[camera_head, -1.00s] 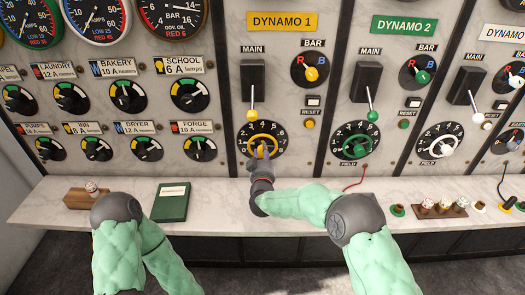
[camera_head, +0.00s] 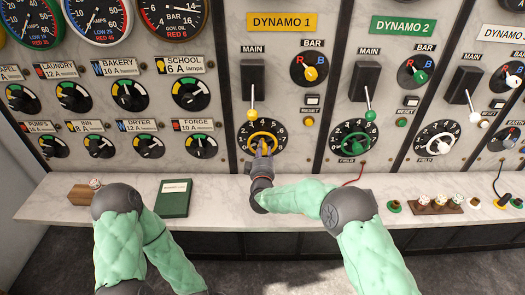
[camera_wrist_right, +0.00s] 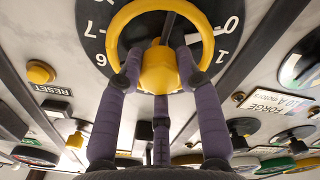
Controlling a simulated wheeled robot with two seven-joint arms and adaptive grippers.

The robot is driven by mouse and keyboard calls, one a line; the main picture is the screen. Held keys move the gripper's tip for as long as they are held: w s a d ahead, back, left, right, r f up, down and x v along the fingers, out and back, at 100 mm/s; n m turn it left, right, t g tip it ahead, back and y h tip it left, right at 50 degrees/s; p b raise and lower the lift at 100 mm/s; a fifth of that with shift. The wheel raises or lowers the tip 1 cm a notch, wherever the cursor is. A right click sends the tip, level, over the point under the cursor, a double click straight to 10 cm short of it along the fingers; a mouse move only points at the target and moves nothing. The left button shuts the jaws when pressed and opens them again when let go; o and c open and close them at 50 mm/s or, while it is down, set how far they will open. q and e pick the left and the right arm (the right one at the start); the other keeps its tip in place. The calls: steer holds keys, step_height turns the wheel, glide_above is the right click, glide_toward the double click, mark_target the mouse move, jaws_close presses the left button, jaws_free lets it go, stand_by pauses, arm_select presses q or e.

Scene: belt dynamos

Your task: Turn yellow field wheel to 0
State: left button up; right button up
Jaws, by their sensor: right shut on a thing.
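The yellow field wheel (camera_head: 252,139) sits on the black numbered dial (camera_head: 240,130) under the DYNAMO 1 label (camera_head: 282,22). My right gripper (camera_head: 265,149) reaches up to it from below and is shut on its hub. In the right wrist view, the purple fingers (camera_wrist_right: 158,72) press around the yellow hub, inside the wheel's ring (camera_wrist_right: 128,22). The dial's 0 (camera_wrist_right: 231,25) shows at the upper right there, with 1 and 7 also readable. A dark bar runs upward from the hub. My left arm shows at lower left, but its gripper is out of view.
The DYNAMO 1 main lever (camera_head: 252,108) stands just above the wheel. The green field wheel (camera_head: 352,142) is to the right. A marble shelf (camera_head: 325,189) below holds a green book (camera_head: 174,199), a wooden block (camera_head: 82,195) and small knobs.

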stand_by(0.3)
steer(key=o, duration=1.1)
steer(key=shift+o, duration=0.2)
steer(key=shift+s, duration=0.1)
steer(key=s, duration=1.1)
steer(key=shift+s, duration=0.4)
